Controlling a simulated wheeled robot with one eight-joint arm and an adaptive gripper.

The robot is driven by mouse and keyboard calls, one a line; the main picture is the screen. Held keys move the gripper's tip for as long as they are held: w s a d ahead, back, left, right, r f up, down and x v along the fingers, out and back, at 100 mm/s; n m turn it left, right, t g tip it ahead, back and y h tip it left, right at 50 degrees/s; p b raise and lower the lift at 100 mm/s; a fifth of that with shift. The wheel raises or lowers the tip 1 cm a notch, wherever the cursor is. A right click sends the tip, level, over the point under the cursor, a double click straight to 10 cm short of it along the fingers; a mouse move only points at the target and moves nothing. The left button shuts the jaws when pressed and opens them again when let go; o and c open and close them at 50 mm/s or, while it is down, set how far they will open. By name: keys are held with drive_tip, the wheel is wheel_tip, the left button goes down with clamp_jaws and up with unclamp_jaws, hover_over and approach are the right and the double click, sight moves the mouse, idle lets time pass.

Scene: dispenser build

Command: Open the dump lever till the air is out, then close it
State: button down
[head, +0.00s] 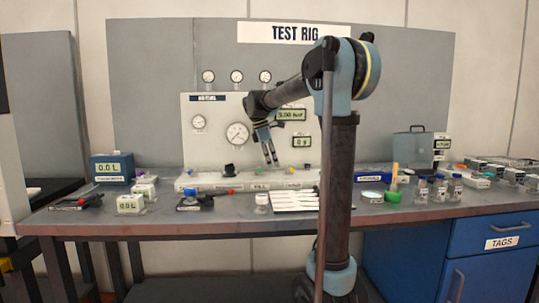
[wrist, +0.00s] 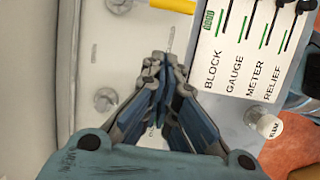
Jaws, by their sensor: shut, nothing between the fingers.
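The test rig's pale panel (head: 210,125) stands at the back of the bench, with gauges and digital readouts on it. My gripper (head: 271,161) is in front of the panel, pointing down above the rig's low white base (head: 190,184). Its fingers are shut and empty, and they show in the wrist view (wrist: 163,65) over a pale surface with round metal fittings (wrist: 105,99). I cannot tell which part is the dump lever; the labels there are too small to read surely.
A card reading BLOCK, GAUGE, METER, RELIEF (wrist: 250,55) lies right of my fingers, near a yellow bar (wrist: 173,5). A blue 0.0 L box (head: 112,168) stands left. Small bottles (head: 438,188) and a grey case (head: 408,149) stand right. My arm hides part of the bench.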

sight(291, 169)
drive_tip(key=shift+d+f, duration=0.2)
drive_tip(key=shift+d, duration=0.5)
drive_tip(key=shift+d+f, duration=0.2)
drive_tip(key=shift+d, duration=0.45)
drive_tip(key=shift+d+f, duration=0.2)
drive_tip(key=shift+d, duration=0.5)
drive_tip(key=shift+s+a, duration=0.15)
